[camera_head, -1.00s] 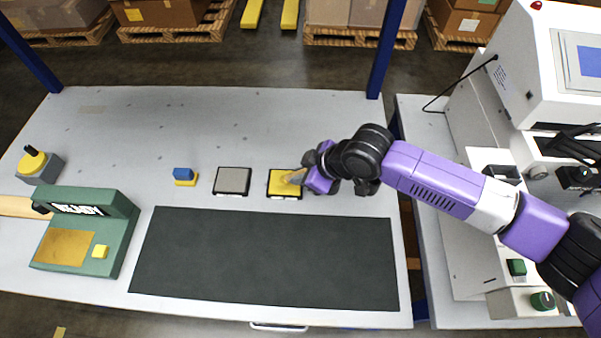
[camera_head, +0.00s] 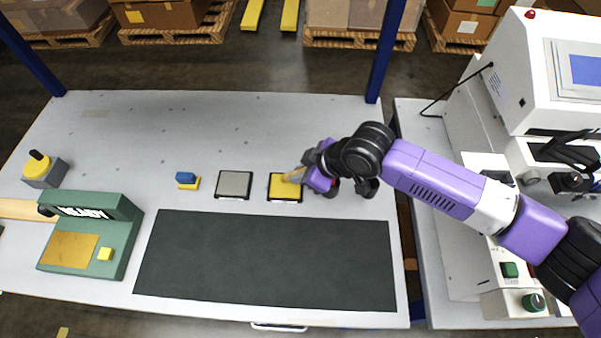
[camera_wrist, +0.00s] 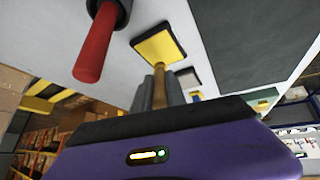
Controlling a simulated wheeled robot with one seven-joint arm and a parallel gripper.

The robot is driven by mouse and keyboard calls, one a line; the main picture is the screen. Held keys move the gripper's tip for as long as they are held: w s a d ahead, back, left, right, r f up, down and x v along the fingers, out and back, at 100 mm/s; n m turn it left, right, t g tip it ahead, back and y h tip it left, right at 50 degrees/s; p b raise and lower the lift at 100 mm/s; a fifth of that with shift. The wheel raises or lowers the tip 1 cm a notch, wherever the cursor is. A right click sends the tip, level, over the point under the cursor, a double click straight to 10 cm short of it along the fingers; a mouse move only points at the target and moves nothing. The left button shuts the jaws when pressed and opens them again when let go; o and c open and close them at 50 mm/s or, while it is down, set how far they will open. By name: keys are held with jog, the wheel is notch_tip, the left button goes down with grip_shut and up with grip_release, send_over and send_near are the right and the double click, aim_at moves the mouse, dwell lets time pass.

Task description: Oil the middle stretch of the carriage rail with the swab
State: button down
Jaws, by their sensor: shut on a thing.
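My gripper (camera_head: 310,173) is shut on the swab (camera_head: 294,174), a thin tan stick. The swab points left and down, with its far end over or on the yellow pad (camera_head: 279,192) in a black frame; contact is hard to tell. In the wrist view my gripper's grey fingers (camera_wrist: 159,92) close around the swab (camera_wrist: 159,71), and the yellow pad (camera_wrist: 159,47) lies just beyond it. I cannot make out the carriage rail for certain in either view.
A grey pad (camera_head: 233,184) and a small blue-and-yellow block (camera_head: 187,180) sit left of the yellow pad. A dark mat (camera_head: 265,260) lies in front. A green box (camera_head: 119,210) stands left, a white machine (camera_head: 470,240) right. A red handle (camera_wrist: 95,45) is close in the wrist view.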

jog(key=shift+r+p, duration=1.45)
jog(key=shift+r, duration=0.65)
jog(key=shift+s, duration=0.1)
